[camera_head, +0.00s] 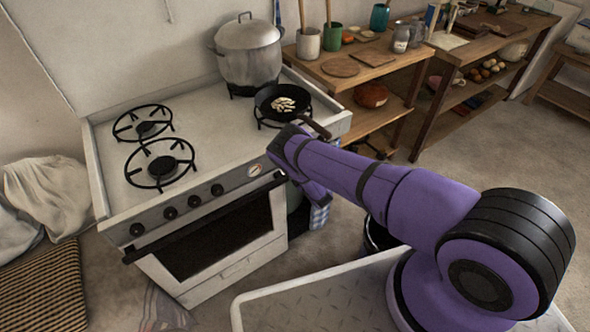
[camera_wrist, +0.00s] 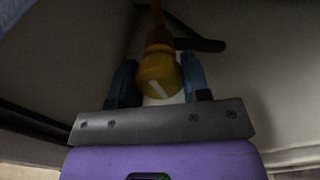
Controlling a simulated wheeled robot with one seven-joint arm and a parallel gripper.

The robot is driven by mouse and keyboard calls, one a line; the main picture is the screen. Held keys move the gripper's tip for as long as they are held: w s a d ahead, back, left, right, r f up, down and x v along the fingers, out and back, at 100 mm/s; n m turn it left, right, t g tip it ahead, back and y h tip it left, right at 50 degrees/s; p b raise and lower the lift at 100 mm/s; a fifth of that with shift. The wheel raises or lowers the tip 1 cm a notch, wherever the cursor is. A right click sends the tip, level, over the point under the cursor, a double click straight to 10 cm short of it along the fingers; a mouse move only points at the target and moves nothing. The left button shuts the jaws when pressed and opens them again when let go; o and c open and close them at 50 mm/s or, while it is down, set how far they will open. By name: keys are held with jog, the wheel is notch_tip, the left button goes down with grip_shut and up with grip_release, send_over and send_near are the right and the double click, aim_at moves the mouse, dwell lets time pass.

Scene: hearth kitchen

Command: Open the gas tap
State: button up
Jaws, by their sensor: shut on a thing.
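The gas tap (camera_wrist: 160,77) shows in the wrist view as a round yellow knob with a short, tilted white mark on its face. An orange-brown pipe (camera_wrist: 157,28) rises from behind it. My gripper (camera_wrist: 159,70) has one blue-grey finger on each side of the knob and is shut on it. In the head view my arm reaches down beside the right end of the white stove (camera_head: 222,190). The tap and my fingertips are hidden there.
A black pan with pale food (camera_head: 283,101) and a large lidded pot (camera_head: 247,52) stand on the stove near my arm. A wooden shelf (camera_head: 345,70) is behind. A dark bar (camera_wrist: 200,44) lies behind the tap. Open floor (camera_head: 450,160) lies to the right.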

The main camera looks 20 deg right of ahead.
jog(key=shift+s, duration=0.1)
dwell(0.3)
jog(key=o, duration=0.9)
jog(key=shift+o, duration=0.2)
jog(key=v, duration=1)
jog(key=shift+s, duration=0.35)
jog(key=shift+d, duration=0.1)
